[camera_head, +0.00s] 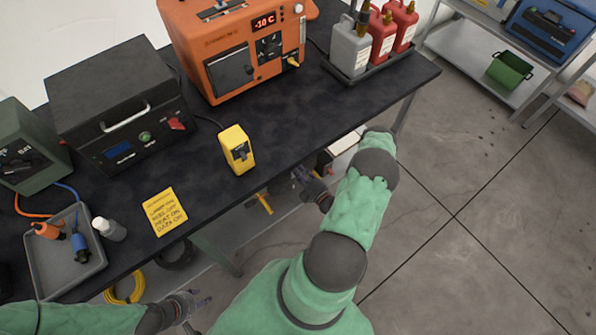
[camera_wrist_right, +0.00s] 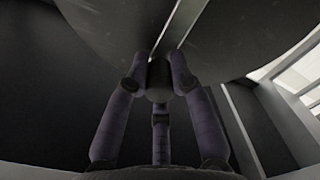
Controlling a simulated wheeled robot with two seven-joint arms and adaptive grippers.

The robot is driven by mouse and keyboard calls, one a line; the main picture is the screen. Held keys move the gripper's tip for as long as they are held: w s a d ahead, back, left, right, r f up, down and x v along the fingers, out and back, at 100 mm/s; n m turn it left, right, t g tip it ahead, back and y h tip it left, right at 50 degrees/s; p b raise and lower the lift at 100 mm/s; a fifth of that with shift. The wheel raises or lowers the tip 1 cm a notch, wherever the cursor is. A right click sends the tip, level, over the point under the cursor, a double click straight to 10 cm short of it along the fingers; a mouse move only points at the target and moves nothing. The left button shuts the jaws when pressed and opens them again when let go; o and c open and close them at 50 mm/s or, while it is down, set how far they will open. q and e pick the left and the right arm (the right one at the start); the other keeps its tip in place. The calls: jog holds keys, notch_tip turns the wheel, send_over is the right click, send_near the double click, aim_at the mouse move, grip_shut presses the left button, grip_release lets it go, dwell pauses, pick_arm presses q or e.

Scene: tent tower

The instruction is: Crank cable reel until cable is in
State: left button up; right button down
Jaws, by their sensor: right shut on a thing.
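In the right wrist view, the fingers of my right gripper (camera_wrist_right: 159,68) are closed around a small dark rounded knob (camera_wrist_right: 158,93). A large grey disc-like surface (camera_wrist_right: 235,35) spans the top of that view, just beyond the fingertips; I cannot tell for sure that it is the cable reel. In the head view, my right gripper (camera_head: 305,180) reaches down by the table's front edge, and what it holds is hidden there. My left gripper (camera_head: 198,308) is at the bottom left, open and empty. A yellow coiled cable (camera_head: 127,288) lies below the table.
The dark table (camera_head: 290,125) carries an orange heater-like unit (camera_head: 240,50), a black box (camera_head: 120,105), a yellow device (camera_head: 237,150), a yellow note (camera_head: 164,212), a grey tray (camera_head: 45,270) and jerrycans (camera_head: 351,48). A shelf (camera_head: 470,55) stands at right. The floor between is clear.

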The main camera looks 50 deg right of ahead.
jog(key=shift+s+d+f, duration=0.1)
jog(key=shift+d+f, duration=0.05)
jog(key=shift+d, duration=0.05)
jog(key=c, duration=1.1)
grip_release()
jog(key=shift+o, duration=0.2)
jog(key=v, duration=1.2)
